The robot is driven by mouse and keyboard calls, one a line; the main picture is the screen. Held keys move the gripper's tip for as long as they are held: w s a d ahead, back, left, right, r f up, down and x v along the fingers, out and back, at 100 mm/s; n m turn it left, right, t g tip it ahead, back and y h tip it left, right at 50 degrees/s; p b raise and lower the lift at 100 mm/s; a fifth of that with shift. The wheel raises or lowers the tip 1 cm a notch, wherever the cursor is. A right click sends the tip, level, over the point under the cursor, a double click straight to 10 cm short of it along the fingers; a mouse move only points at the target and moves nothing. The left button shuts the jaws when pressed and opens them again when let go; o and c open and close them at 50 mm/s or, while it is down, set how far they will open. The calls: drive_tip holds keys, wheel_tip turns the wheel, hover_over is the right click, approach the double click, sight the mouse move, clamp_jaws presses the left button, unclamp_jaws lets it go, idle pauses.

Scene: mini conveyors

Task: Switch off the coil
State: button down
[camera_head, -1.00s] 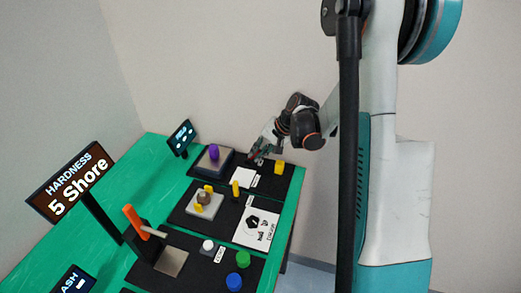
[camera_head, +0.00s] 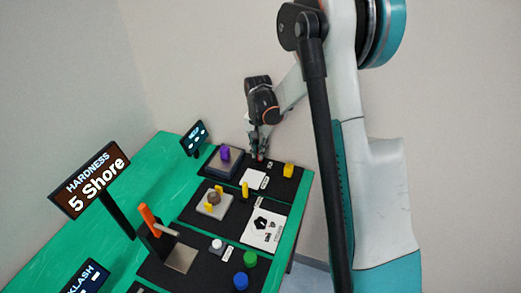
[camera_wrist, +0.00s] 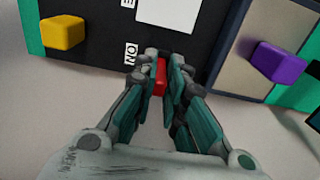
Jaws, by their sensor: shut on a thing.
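My gripper (camera_head: 259,153) reaches down at the far black mat. In the wrist view my gripper (camera_wrist: 161,72) is shut on a small red switch piece (camera_wrist: 159,80), with a finger on each side of it. A small white label with black letters, ON or NO, (camera_wrist: 131,53) lies beside the red piece. The lower part of the red piece and its base are hidden by the fingers. On the same mat, a purple piece (camera_head: 225,153) stands on a grey plate (camera_head: 213,167); the purple piece also shows at the right of the wrist view (camera_wrist: 277,62).
A yellow block (camera_head: 288,170) and a white card (camera_head: 256,179) lie near my gripper. A small dark screen (camera_head: 194,138) stands behind the plate. Nearer on the green table (camera_head: 75,225) are an orange lever (camera_head: 149,216), a hardness display (camera_head: 92,181), and green and blue knobs.

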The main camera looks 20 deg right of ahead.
idle(0.3)
drive_tip(key=c, duration=1.9)
unclamp_jaws()
drive_tip(key=shift+r, duration=0.1)
wheel_tip(320, 180, up, 12)
drive_tip(key=shift+w+a+f, duration=0.1)
